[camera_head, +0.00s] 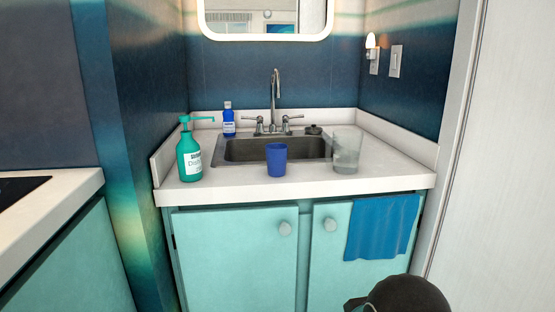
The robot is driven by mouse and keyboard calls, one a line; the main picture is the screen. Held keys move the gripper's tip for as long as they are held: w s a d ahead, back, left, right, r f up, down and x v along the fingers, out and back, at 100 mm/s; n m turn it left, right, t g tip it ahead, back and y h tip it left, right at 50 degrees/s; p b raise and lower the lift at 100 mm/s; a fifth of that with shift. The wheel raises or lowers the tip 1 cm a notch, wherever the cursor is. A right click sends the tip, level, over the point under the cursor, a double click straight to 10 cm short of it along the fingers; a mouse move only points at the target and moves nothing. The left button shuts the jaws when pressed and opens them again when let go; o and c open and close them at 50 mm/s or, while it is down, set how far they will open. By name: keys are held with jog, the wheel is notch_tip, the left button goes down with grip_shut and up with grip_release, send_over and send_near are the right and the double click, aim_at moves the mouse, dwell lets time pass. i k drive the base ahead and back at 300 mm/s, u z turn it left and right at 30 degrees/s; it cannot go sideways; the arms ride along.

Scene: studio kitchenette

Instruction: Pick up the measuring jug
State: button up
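A clear, see-through vessel (346,152), the only thing here that looks like the measuring jug, stands upright on the white counter (300,187). It is right of the sink, near the front right part of the counter. Its handle and any markings cannot be made out. My gripper is not in view. Only a dark rounded part, which seems to be my arm, shows at the bottom right edge, below and in front of the counter.
A blue cup (276,160) stands in front of the sink (245,150). A green pump bottle (188,155) and a small blue bottle (228,121) stand to the left. The faucet (275,95) rises behind. A blue towel (381,227) hangs on the right cabinet door.

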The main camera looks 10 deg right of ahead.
aim_at(347, 143)
jog(key=z, duration=0.45)
jog(key=k, duration=0.55)
jog(key=u, duration=0.45)
jog(key=i, duration=1.6)
jog(key=z, duration=0.6)
